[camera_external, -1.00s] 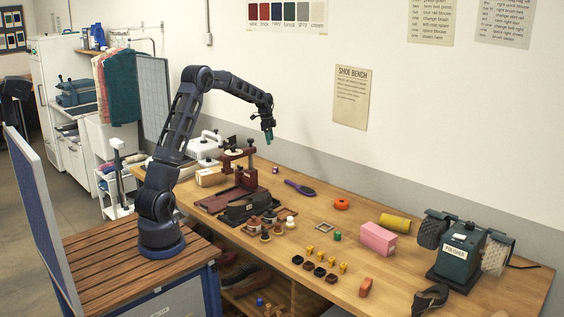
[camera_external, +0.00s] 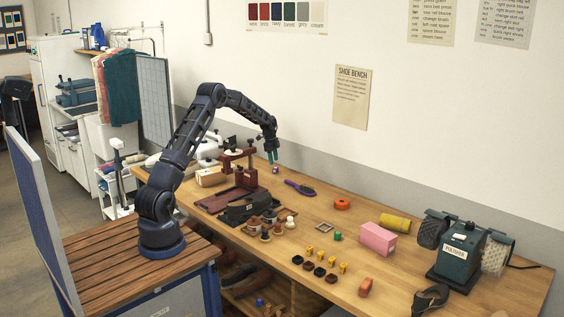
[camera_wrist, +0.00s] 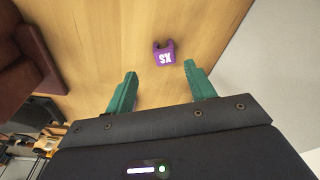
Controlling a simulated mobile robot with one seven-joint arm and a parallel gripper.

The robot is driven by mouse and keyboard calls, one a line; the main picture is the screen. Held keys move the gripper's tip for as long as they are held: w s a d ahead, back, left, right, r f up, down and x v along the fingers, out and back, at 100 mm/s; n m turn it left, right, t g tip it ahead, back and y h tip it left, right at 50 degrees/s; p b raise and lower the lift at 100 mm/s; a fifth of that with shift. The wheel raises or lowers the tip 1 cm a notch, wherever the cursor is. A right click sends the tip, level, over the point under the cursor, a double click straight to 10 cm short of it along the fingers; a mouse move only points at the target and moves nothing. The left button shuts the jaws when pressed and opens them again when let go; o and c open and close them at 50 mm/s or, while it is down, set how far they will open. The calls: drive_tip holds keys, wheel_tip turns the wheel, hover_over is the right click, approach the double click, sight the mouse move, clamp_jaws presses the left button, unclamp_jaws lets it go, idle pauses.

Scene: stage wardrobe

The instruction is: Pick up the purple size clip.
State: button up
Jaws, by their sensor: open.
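The purple size clip (camera_wrist: 164,54) lies on the wooden bench and carries a white "XS" mark in the wrist view. In the external view the clip (camera_external: 276,169) is small, near the back edge of the bench beside the dark red press. My gripper (camera_external: 272,156) is just above the clip in the external view. In the wrist view my gripper (camera_wrist: 160,84) has its two green fingers apart with nothing between them. The clip lies beyond the fingertips, roughly in line with the gap and apart from both.
The dark red press (camera_external: 238,168) stands close to the left of the clip; its edge (camera_wrist: 18,62) shows in the wrist view. A purple brush (camera_external: 300,188) lies to the right. The wall is close behind. Bare bench (camera_wrist: 100,30) surrounds the clip.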

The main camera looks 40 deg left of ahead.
sight(275, 168)
drive_tip(key=shift+w+d+f, duration=0.1)
drive_tip(key=shift+w+f, duration=0.05)
drive_tip(key=shift+f, duration=0.75)
drive_tip(key=shift+w+d+f, duration=0.1)
drive_tip(key=shift+w+f, duration=0.1)
drive_tip(key=shift+f, duration=0.65)
drive_tip(key=shift+w+f, duration=0.15)
drive_tip(key=shift+f, duration=0.75)
drive_tip(key=c, duration=1)
